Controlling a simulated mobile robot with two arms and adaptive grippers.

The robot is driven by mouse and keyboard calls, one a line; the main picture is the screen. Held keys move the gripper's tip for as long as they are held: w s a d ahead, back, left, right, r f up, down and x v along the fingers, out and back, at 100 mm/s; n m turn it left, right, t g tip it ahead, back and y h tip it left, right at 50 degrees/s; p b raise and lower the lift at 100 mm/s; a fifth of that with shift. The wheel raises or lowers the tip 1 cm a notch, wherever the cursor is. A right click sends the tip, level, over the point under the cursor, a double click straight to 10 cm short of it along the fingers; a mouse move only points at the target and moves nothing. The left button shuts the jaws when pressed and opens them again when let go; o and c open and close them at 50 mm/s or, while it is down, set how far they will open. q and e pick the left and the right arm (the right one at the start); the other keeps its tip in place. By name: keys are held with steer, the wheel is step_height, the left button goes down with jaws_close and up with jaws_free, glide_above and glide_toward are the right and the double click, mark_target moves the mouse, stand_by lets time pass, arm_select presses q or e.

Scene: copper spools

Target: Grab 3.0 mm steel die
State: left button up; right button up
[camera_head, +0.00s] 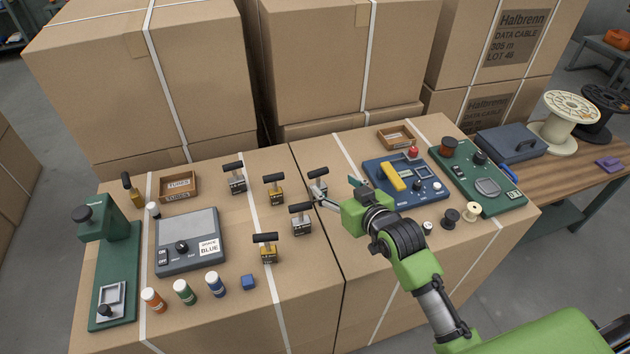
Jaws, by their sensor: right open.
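Several small dies with black T-shaped handles stand upright on the cardboard-box top. Three have grey, steel-looking bodies: one at the back left (237,184), one at the back right (317,187) and one nearer the front (301,226). Two have brass-coloured bodies: one at the back (275,196) and one at the front (268,255). Their size markings are too small to read. My green right gripper (337,193) is open and empty, with its fingers just right of the back-right steel die and the nearer steel die. My left gripper is out of view.
A grey device (188,240) marked BLUE and a green press (113,260) stand at left. Blue (425,204) and green (500,202) panels lie right of my gripper. Tall boxes (340,60) block the back.

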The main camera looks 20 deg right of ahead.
mark_target(319, 172)
steer(key=x, duration=0.6)
steer(key=shift+w, duration=0.1)
steer(key=shift+w+a+p, duration=0.1)
steer(key=shift+w+p, duration=0.2)
steer(key=shift+p+x, duration=0.35)
steer(key=shift+x, duration=2.05)
steer(key=shift+r, duration=0.1)
jaws_close()
steer(key=shift+r, duration=0.15)
